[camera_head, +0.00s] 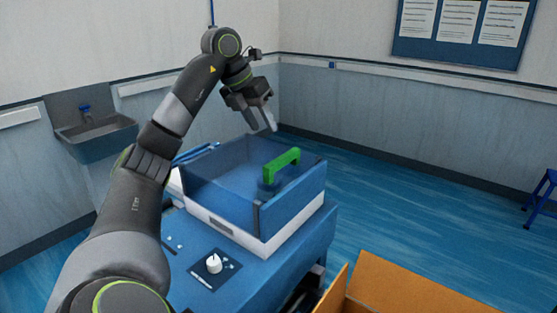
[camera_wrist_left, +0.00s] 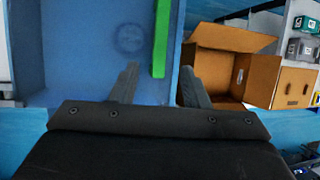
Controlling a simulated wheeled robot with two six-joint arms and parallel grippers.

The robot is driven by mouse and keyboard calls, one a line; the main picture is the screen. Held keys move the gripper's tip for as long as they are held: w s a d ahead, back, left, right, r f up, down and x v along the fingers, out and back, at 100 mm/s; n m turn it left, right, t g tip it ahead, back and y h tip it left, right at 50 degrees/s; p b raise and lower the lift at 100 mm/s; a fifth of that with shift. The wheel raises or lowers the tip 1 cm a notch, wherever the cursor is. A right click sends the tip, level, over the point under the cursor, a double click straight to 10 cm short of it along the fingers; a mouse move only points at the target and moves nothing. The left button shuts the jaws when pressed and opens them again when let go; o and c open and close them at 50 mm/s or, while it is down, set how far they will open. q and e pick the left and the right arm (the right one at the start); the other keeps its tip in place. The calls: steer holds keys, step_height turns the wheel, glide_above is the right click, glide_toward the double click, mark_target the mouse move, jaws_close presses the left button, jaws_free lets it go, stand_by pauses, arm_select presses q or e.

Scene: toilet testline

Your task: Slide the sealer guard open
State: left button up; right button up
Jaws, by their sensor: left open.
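The sealer guard (camera_head: 225,180) is a clear blue-tinted box cover on a white base, on top of a blue machine table. A green handle (camera_head: 281,167) stands at its right side. My left gripper (camera_head: 267,119) is open and empty, above and behind the handle in the head view. In the left wrist view the green handle (camera_wrist_left: 161,38) lies ahead, between the lines of my two open fingers (camera_wrist_left: 157,84) and nearer the right one. The gripper appears apart from the handle. My right gripper is not in view.
A control panel with a white knob (camera_head: 214,264) is on the table front. An open cardboard box (camera_head: 395,285) stands at the lower right and also shows in the wrist view (camera_wrist_left: 214,72). A sink (camera_head: 95,138) is on the left wall. A blue stool (camera_head: 543,198) is far right. The floor behind is clear.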

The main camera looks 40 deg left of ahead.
arm_select(q)
steer(key=p+x, duration=0.2)
steer(key=x, duration=0.7)
steer(key=shift+w+d+f, duration=0.1)
steer(key=shift+w+f, duration=0.05)
steer(key=shift+f, duration=0.25)
steer(key=shift+w+f, duration=0.3)
steer(key=shift+f, duration=0.4)
steer(key=shift+c, duration=0.3)
jaws_close()
